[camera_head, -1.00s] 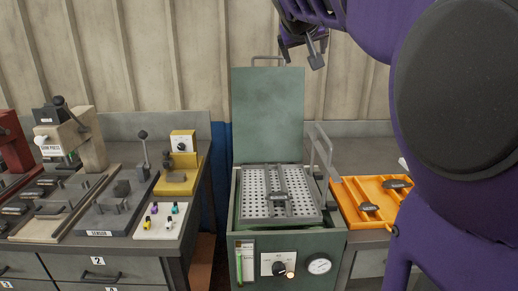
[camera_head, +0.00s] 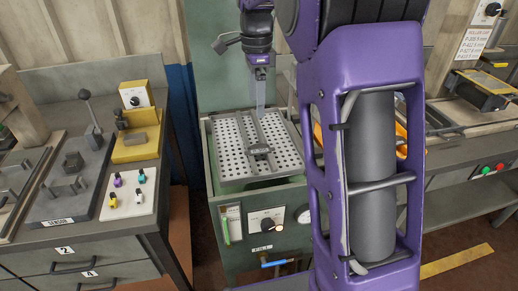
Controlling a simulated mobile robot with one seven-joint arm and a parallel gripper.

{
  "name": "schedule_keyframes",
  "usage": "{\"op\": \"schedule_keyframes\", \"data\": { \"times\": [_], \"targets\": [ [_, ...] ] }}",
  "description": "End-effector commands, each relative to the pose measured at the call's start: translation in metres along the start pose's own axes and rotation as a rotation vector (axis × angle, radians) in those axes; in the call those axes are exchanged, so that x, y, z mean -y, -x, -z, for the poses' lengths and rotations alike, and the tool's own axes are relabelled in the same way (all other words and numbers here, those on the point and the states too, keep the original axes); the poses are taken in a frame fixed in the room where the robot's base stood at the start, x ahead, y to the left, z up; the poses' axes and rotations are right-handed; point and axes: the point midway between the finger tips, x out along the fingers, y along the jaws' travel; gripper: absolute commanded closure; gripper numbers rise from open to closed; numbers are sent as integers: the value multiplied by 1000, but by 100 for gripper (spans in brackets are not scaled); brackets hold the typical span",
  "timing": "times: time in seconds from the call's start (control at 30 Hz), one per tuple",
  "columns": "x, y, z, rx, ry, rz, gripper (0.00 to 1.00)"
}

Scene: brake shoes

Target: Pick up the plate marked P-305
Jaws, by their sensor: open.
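A small dark plate (camera_head: 259,150) with a pale label lies near the middle of the perforated metal tray (camera_head: 228,135), on top of the green cabinet (camera_head: 232,195). Its label is too small to read, so I cannot confirm P-305. My gripper (camera_head: 260,106) is open and points down above the tray, behind the plate in this view. A grey finger shows; the exact gap between the jaws is hard to see. No plate is visible in it.
The raised green lid (camera_head: 212,60) stands behind my gripper. My arm hides most of the orange tray (camera_head: 401,132) at the right. The left bench holds a yellow device (camera_head: 137,140) and a white board (camera_head: 128,195) with coloured pieces. A printed list (camera_head: 482,40) hangs at the right.

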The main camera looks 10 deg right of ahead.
Motion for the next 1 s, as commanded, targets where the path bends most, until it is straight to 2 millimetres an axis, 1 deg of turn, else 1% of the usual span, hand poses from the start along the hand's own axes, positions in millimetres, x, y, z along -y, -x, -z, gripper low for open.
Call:
{"op": "schedule_keyframes", "data": {
  "times": [0.03, 0.1, 0.2, 0.3, 0.4, 0.57, 0.83, 0.9, 1.0],
  "targets": [
    [-1, -15, 0, 0, 0, -4, 10],
    [-1, -31, 1, -1, 0, -4, 10],
    [-1, -52, 1, -1, 1, -4, 10],
    [0, -68, 1, -2, 1, -2, 10],
    [0, -78, 1, -2, 2, 0, 10],
    [-1, -87, 2, -2, 2, 0, 10],
    [-3, -125, 6, -2, 2, 0, 10],
    [-3, -132, 6, -2, 2, 0, 10],
    [-3, -134, 6, -2, 2, 1, 10]
  ]
}}
